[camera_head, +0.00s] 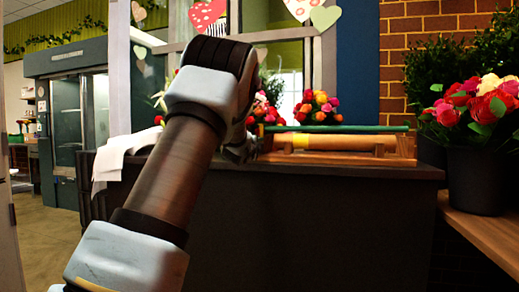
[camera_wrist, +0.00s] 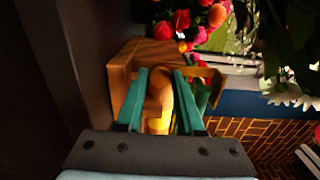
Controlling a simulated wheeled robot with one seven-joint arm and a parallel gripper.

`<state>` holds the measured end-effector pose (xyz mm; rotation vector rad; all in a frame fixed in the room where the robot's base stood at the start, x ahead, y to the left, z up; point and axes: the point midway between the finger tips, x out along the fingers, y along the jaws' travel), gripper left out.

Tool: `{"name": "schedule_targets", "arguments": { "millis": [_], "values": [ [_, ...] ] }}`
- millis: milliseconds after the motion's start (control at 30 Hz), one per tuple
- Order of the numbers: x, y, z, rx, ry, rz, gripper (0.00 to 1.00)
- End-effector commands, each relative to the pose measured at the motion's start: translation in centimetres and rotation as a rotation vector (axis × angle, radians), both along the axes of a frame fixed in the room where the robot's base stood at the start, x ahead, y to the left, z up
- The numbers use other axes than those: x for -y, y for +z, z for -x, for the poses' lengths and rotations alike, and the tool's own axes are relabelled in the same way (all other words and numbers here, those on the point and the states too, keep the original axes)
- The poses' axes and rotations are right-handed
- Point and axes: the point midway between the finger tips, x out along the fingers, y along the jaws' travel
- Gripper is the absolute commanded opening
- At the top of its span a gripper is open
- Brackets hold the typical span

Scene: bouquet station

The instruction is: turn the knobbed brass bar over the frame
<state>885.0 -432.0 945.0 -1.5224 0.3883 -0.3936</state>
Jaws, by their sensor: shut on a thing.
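My gripper (camera_wrist: 162,78) has its two teal fingers on either side of a golden, knob-like piece (camera_wrist: 159,92), which I take to be part of the knobbed brass bar. The fingers are shut on it. The wooden frame (camera_wrist: 124,72) is just beyond the fingertips. In the head view the frame (camera_head: 402,156) lies on the dark counter, with a tan roll (camera_head: 345,143) along it and a green strip above. My gripper (camera_head: 243,150) is at the frame's left end there, mostly hidden behind my arm. The rest of the bar cannot be made out.
The dark counter (camera_head: 330,220) has a white cloth (camera_head: 118,158) over its left end. Red and pink flowers (camera_head: 318,106) stand behind the frame. A dark pot of roses (camera_head: 475,178) stands on a wooden bench at the right.

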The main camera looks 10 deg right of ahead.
Motion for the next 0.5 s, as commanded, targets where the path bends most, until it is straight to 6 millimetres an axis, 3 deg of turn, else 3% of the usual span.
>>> {"name": "schedule_targets", "arguments": {
  "millis": [333,367,500],
  "values": [
    [-0.05,-0.08,-0.03,0.0,0.001,-0.004,0.0],
    [-0.05,-0.07,-0.03,0.0,0.001,-0.004,0.38],
    [-0.04,-0.06,-0.02,0.001,0.001,-0.003,0.54]
  ]
}}
